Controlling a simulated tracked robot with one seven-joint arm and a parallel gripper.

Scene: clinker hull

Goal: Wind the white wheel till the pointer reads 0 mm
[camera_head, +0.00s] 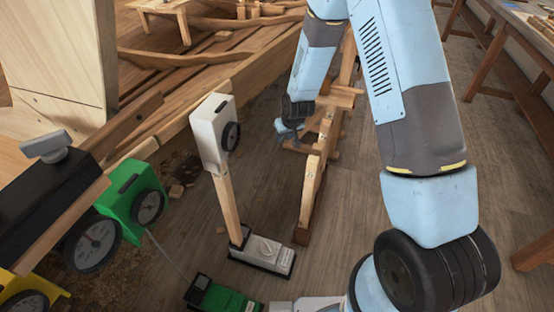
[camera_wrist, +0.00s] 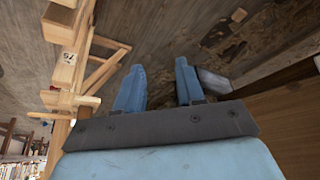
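A white gauge box (camera_head: 208,134) stands on a wooden post; its black-rimmed dial (camera_head: 231,136) is seen edge-on, so the pointer cannot be read. At the foot of the post is a white-topped box (camera_head: 264,255) with a small pale knob or wheel (camera_head: 267,247) on top. My gripper (camera_head: 287,131) hangs right of the white gauge box, above and beyond the wheel and apart from it. In the wrist view its two blue fingers (camera_wrist: 158,87) are spread with nothing gripped between them. A pale grey block (camera_wrist: 213,82) beside the right finger cannot be identified.
A green box (camera_head: 222,300) lies at the bottom. Wooden trestles (camera_head: 313,175) stand close to my gripper. Floor (camera_head: 350,215) is bare to the right of them.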

